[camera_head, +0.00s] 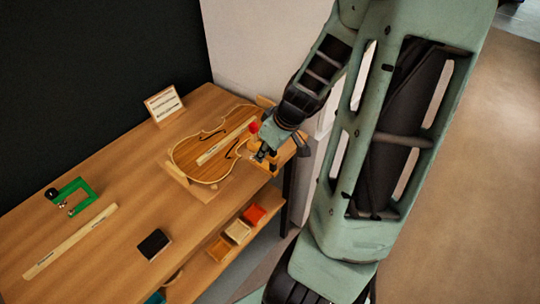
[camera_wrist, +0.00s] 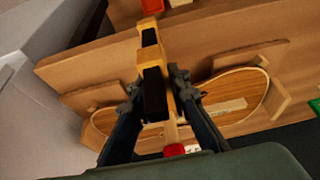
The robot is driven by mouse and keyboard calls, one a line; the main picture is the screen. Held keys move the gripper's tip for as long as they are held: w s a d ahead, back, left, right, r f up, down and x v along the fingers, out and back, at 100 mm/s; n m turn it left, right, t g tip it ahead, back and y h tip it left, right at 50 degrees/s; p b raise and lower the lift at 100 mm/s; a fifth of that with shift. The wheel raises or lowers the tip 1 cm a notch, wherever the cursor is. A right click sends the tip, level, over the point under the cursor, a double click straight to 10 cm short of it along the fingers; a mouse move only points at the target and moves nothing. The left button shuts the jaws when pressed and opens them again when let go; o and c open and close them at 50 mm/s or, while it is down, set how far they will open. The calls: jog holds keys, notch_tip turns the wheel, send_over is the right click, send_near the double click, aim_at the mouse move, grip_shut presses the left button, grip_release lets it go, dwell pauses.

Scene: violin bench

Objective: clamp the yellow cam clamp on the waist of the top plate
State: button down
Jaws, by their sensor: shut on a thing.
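The violin top plate (camera_head: 205,158) lies flat on the bench in a light wood cradle, with a pale strip along its middle. In the wrist view the plate (camera_wrist: 245,88) lies beyond my gripper (camera_wrist: 158,92), whose fingers are shut on the yellow cam clamp (camera_wrist: 149,27). The clamp has a yellow bar, black parts and a red part near the lower picture edge. It overlaps the plate's narrow middle in this view; I cannot tell whether it touches. In the head view my gripper (camera_head: 268,156) is at the plate's right edge, and the clamp is largely hidden.
A green clamp (camera_head: 82,188), a pale wooden strip (camera_head: 70,241) and a dark block (camera_head: 154,244) lie at the left and front of the bench. A small card stand (camera_head: 163,103) is at the back. Coloured bins (camera_head: 238,231) sit on the lower shelf. The bench's middle left is clear.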

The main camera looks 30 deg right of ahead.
aim_at(251, 123)
jog(key=shift+w+a+b, duration=0.15)
jog(key=shift+w+a, duration=0.2)
jog(key=shift+w, duration=0.5)
jog(key=shift+w+a+b, duration=0.15)
jog(key=shift+w+a, duration=0.15)
jog(key=shift+w, duration=0.55)
jog(key=shift+w+a+b, duration=0.2)
jog(key=shift+w+a, duration=0.1)
jog(key=shift+w, duration=0.6)
jog(key=shift+w+a+b, duration=0.25)
jog(key=shift+w+a, duration=0.1)
jog(key=shift+w, duration=0.5)
jog(key=shift+w+a+b, duration=0.2)
jog(key=shift+w+a, duration=0.1)
jog(key=shift+w, duration=0.6)
dwell(0.6)
jog(key=c, duration=1.7)
grip_release()
jog(key=shift+c, duration=0.2)
jog(key=v, duration=1.2)
jog(key=shift+r, duration=0.1)
